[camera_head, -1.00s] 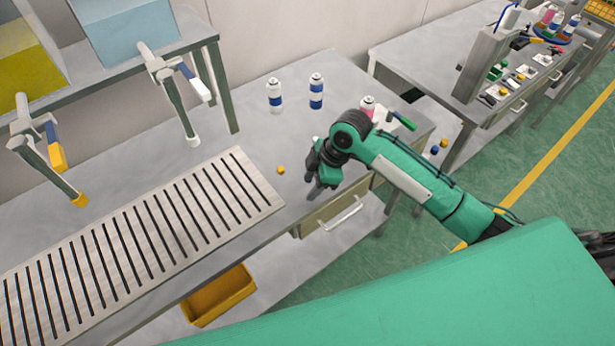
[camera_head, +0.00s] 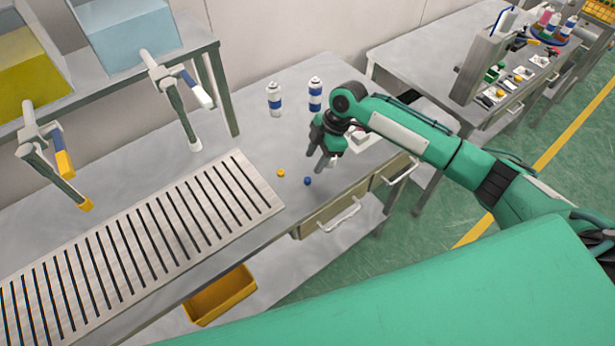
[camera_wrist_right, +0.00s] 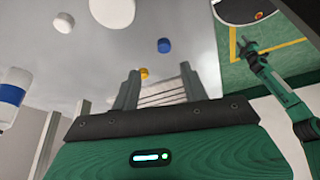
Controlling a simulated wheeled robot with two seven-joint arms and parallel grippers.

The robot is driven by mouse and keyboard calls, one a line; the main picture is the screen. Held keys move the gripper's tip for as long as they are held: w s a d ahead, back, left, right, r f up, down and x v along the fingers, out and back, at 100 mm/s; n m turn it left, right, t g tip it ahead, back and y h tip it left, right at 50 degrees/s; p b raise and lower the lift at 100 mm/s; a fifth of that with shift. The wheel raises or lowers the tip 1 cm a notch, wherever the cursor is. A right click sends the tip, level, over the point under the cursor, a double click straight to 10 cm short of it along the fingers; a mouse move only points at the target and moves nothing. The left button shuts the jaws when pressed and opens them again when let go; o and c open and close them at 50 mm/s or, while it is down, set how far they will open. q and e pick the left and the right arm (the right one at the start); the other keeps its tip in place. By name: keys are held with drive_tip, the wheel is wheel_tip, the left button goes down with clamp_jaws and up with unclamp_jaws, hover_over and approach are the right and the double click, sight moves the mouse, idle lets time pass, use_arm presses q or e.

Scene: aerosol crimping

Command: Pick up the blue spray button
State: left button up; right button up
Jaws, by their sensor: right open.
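The blue spray button (camera_head: 307,181) lies on the grey table near its front edge, just right of a small yellow button (camera_head: 281,173). My right gripper (camera_head: 327,164) is open and empty, to the right of the blue button and apart from it. In the right wrist view, the blue button (camera_wrist_right: 164,46) shows beyond my open fingers (camera_wrist_right: 161,82). The yellow button (camera_wrist_right: 144,73) shows between the fingers there.
A slotted metal plate (camera_head: 150,235) fills the table's left part. Dispensers with a white nozzle (camera_head: 196,145) and a yellow nozzle (camera_head: 85,204) hang above it.

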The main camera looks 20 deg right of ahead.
sight(308, 179)
drive_tip(key=shift+a+f, duration=0.25)
drive_tip(key=shift+f, duration=0.35)
drive_tip(key=shift+s+f+p, duration=0.15)
drive_tip(key=shift+f+p, duration=0.05)
drive_tip(key=shift+p, duration=0.2)
drive_tip(key=x, duration=0.1)
drive_tip(key=p+x, duration=0.2)
drive_tip(key=x, duration=0.1)
drive_tip(key=shift+s+d+f, duration=0.1)
drive_tip(key=shift+s+d, duration=0.1)
drive_tip(key=shift+s, duration=0.1)
drive_tip(key=shift+a+f, duration=0.1)
drive_tip(key=shift+f, duration=0.3)
drive_tip(key=shift+c, duration=0.5)
clamp_jaws()
